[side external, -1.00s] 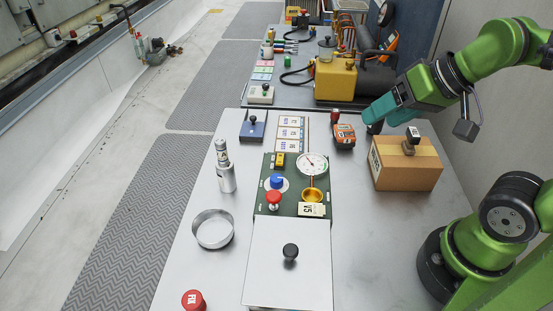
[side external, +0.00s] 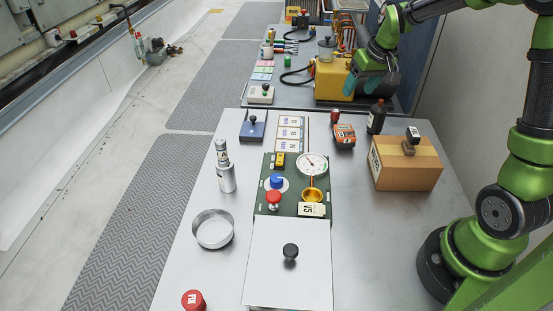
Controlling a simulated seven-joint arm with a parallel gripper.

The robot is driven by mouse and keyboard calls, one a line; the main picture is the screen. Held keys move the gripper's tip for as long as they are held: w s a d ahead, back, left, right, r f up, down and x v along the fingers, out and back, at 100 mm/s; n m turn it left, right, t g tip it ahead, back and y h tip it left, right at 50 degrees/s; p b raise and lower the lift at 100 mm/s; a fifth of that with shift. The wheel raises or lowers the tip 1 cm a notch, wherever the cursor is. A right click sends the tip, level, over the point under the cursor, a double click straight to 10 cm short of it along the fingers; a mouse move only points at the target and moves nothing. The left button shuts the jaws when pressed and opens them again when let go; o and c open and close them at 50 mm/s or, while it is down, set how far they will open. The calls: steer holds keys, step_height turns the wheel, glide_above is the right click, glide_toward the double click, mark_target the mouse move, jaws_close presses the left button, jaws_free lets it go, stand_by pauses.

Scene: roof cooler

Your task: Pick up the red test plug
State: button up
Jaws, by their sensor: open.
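My gripper (side external: 352,84), with teal fingers, is at the far table, in front of the right side of the yellow unit (side external: 330,78). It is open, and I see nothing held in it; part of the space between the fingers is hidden. Several red pieces show, and I cannot tell which is the test plug. A red knob (side external: 273,198) stands on the green board, a red cap with white lettering (side external: 193,300) is at the near left, and a small red-topped piece (side external: 335,115) stands by the orange meter. My gripper is well away from these three.
A cardboard box (side external: 405,170) and a dark bottle (side external: 376,117) stand at the right of the near table. The green board (side external: 265,165), a metal ring (side external: 213,229) and a silver canister (side external: 226,178) stand further left. Bare metal lies between the board and box.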

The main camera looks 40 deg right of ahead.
steer(key=w+d+n, duration=0.1)
steer(key=w+d, duration=0.1)
steer(key=w, duration=0.1)
glide_toward(336, 110)
steer(key=shift+n+h, duration=0.3)
steer(key=f, duration=0.4)
steer(key=shift+w+a+f, duration=0.25)
steer(key=shift+w+a, duration=0.1)
steer(key=shift+w, duration=0.05)
steer(key=shift+w+x, duration=0.15)
steer(key=shift+x, duration=1.4)
steer(key=shift+w+x, duration=0.15)
steer(key=shift+x, duration=1.35)
steer(key=shift+d+r, duration=0.1)
steer(key=shift+d, duration=0.05)
steer(key=c, duration=1.1)
